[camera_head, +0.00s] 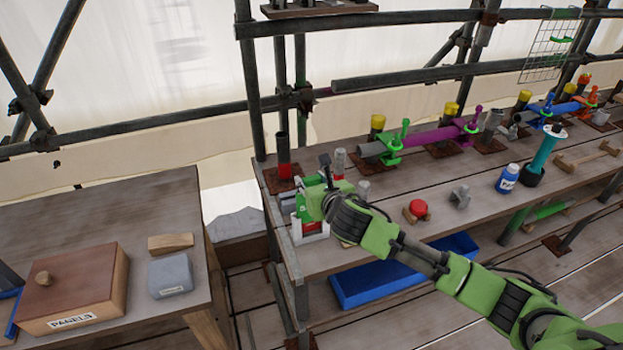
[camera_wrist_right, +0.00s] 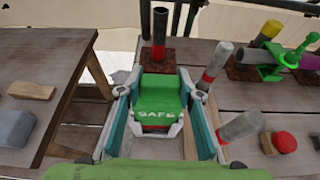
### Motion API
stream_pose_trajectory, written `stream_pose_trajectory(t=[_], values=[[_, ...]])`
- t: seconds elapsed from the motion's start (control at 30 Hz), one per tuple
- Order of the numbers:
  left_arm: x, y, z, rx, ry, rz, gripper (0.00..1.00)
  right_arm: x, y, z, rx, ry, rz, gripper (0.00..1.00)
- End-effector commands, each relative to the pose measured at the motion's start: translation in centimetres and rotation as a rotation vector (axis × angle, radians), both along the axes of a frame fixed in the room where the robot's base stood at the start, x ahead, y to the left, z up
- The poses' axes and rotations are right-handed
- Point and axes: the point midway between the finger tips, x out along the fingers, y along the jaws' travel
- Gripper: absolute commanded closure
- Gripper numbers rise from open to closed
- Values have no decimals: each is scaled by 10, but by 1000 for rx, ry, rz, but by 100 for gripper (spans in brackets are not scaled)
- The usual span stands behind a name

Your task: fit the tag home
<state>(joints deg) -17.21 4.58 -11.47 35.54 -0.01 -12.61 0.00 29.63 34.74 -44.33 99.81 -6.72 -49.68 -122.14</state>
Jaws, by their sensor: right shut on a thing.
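The green tag (camera_wrist_right: 158,95), marked SAFE, sits between the two fingers of my right gripper (camera_wrist_right: 160,82) in the wrist view. The gripper is shut on it. In the head view the tag (camera_head: 304,208) is partly covered by my right gripper (camera_head: 314,196), at the near left end of the workbench. A white holder (camera_head: 312,230) with red on it stands directly below the tag. I cannot tell whether the tag is inside the holder or just above it. My left gripper is not in view.
A dark tube with a red band (camera_head: 284,158) stands behind the tag, with grey-and-red posts (camera_wrist_right: 216,62) to its right. A red button (camera_head: 418,206) lies further right. A gap separates the workbench from the left table (camera_head: 170,215).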

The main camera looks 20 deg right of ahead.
Motion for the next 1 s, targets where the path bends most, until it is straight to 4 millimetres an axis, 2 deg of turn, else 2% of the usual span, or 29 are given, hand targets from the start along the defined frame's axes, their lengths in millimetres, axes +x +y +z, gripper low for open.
stream_pose_trajectory(t=[1.0], values=[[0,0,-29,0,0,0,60,0,0,-53,0,1,0,85]])
